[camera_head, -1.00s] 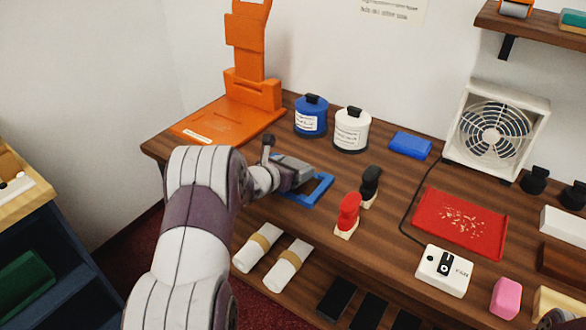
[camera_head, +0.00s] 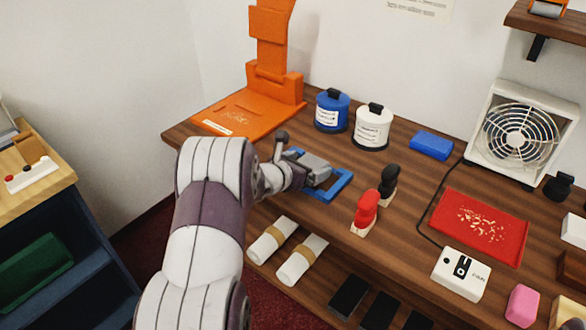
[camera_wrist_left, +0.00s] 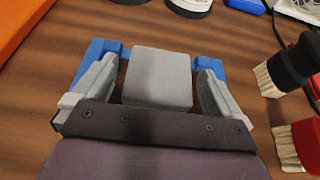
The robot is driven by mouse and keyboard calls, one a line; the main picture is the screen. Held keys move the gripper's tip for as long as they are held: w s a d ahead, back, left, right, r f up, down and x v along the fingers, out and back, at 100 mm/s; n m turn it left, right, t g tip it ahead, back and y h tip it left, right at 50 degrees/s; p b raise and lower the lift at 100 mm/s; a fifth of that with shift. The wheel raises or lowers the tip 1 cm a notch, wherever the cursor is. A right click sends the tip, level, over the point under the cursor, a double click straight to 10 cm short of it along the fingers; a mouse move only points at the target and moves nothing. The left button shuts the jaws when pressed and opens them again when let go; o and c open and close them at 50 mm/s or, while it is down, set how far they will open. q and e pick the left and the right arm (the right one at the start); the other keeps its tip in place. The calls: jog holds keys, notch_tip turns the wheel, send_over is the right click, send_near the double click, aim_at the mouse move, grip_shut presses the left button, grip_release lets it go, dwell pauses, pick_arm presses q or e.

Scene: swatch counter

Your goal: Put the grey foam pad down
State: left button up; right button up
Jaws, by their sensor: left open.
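The grey foam pad (camera_wrist_left: 158,78) shows in the left wrist view as a rounded grey block. It lies between the two fingers of my left gripper (camera_wrist_left: 157,88), which is open, with a narrow gap on each side of the pad. A blue frame (camera_wrist_left: 103,50) lies on the wooden counter under the pad and fingers; whether the pad rests fully on it I cannot tell. In the head view my left gripper (camera_head: 312,172) is low over the blue frame (camera_head: 342,187). My right gripper is not in view.
An orange stand (camera_head: 240,112), a blue jar (camera_head: 332,110) and a white jar (camera_head: 372,128) stand behind. Red (camera_head: 367,210) and black (camera_head: 388,186) handled brushes stand right of the frame. A red tray (camera_head: 478,227) and a fan (camera_head: 520,130) are farther right.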

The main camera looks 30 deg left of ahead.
pick_arm(q)
jog(key=v, duration=0.9)
jog(key=shift+s, duration=0.2)
